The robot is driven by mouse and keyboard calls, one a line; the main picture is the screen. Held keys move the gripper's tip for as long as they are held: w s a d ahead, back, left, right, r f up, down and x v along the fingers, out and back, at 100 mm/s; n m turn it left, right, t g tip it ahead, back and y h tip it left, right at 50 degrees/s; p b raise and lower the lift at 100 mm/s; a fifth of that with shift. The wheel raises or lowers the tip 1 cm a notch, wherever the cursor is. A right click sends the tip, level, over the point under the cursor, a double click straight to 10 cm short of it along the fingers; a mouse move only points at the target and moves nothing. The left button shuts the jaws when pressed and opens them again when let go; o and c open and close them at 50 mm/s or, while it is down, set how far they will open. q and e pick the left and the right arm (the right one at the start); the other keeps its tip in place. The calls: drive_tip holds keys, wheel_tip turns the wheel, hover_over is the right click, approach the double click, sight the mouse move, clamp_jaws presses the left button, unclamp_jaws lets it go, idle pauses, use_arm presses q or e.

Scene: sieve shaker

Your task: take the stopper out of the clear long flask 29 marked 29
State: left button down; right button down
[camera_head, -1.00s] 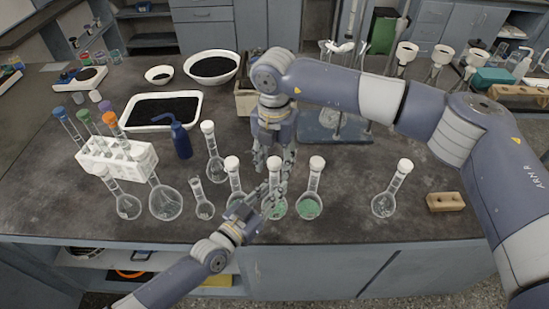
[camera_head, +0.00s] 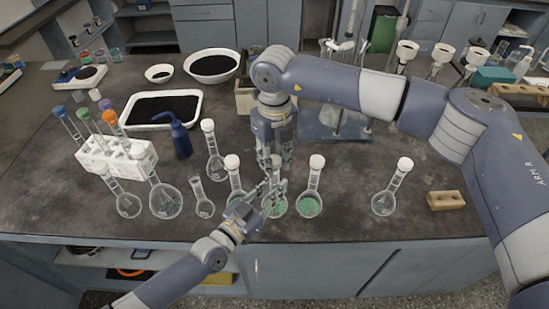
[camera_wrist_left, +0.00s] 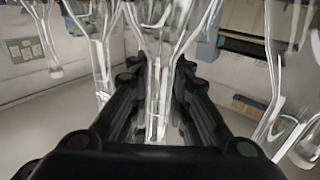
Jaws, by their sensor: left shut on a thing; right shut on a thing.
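My left gripper (camera_head: 268,190) is shut around the neck of a clear long-necked flask (camera_head: 277,206) with green grains in it. In the left wrist view the clear neck (camera_wrist_left: 156,100) runs between the dark fingers. My right gripper (camera_head: 276,158) points down just above that neck and is shut on a white stopper (camera_head: 276,161), mostly covered by the fingers. I cannot tell whether the stopper is still seated in the neck. The mark 29 is not readable in these views.
A stoppered flask with green grains (camera_head: 310,205) stands close on the right, and another stoppered flask (camera_head: 235,198) close on the left. A stoppered flask (camera_head: 384,203) and a wooden block (camera_head: 446,201) stand farther right. A blue bottle (camera_head: 181,140) and white rack (camera_head: 117,160) are left.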

drive_tip(key=n, duration=0.8)
drive_tip(key=shift+n, duration=0.3)
drive_tip(key=n, duration=0.9)
drive_tip(key=shift+n, duration=0.3)
drive_tip(key=shift+r, duration=0.2)
drive_tip(key=shift+r, duration=0.95)
